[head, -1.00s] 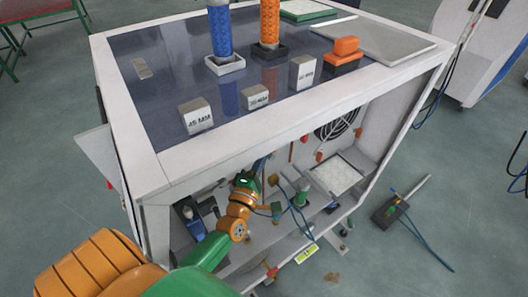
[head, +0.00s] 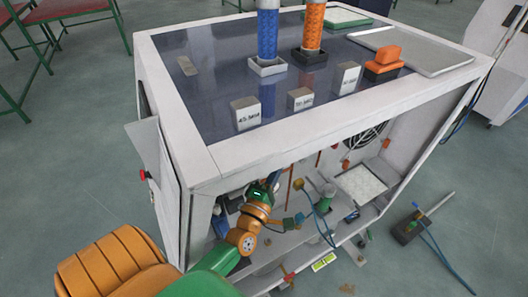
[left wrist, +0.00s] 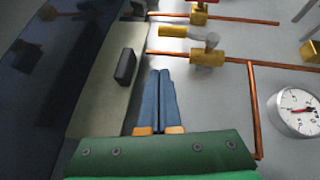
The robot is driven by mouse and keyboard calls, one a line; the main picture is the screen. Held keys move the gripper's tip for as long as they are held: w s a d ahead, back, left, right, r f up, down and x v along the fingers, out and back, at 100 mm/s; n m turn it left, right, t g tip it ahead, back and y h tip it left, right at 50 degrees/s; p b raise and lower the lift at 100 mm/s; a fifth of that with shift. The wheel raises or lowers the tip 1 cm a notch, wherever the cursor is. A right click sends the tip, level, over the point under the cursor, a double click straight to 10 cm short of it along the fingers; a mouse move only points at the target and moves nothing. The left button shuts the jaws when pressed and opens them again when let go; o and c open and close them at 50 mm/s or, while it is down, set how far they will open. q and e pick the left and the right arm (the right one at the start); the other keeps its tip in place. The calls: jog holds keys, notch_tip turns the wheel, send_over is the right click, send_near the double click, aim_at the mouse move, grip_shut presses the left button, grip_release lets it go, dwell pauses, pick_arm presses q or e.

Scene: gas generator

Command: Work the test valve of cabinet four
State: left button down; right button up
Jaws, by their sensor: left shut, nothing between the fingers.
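The white cabinet (head: 235,150) stands open at the front, and no number is legible on it. My left arm reaches into it, and my left gripper (head: 275,180) is partly hidden inside. In the left wrist view my left gripper (left wrist: 160,72) shows its two blue fingers together, shut and empty. A brass valve (left wrist: 207,57) with a yellow handle (left wrist: 173,31) sits on a copper pipe just beyond and right of the fingertips, apart from them. A second brass valve (left wrist: 199,14) is farther off. I cannot tell which is the test valve. My right gripper is not in view.
A round gauge (left wrist: 298,110) is on the panel at the right, past a copper pipe (left wrist: 254,110). A dark block (left wrist: 125,67) is left of the fingers. The cabinet top carries labelled blocks (head: 246,112) and blue and orange columns (head: 313,27).

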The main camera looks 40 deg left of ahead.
pick_arm(q)
jog(key=r+v, duration=0.1)
jog(key=v, duration=0.6)
jog(key=s+d+f+m+g+h, duration=0.25)
jog(key=f+m, duration=0.25)
jog(key=f, duration=0.4)
jog(key=s+d+f+m+g+h+b, duration=0.1)
jog(key=s+d+f+m+g, duration=0.2)
jog(key=f, duration=0.6)
jog(key=s+d+f+m+g+h, duration=0.1)
jog(key=s+f+m+g+h, duration=0.1)
jog(key=f+m+g, duration=0.5)
jog(key=s+a+f+m+g, duration=0.1)
jog(key=s+f+m+g, duration=0.2)
jog(key=s+f, duration=0.4)
jog(key=s+f+m+g+y, duration=0.1)
jog(key=s+f+m+g, duration=0.2)
jog(key=s, duration=1)
notch_tip(320, 180, down, 5)
jog(key=m, duration=0.3)
jog(key=shift+s+a+r, duration=0.2)
jog(key=shift+s+a, duration=0.15)
jog(key=shift+s, duration=0.05)
jog(key=shift+w, duration=0.1)
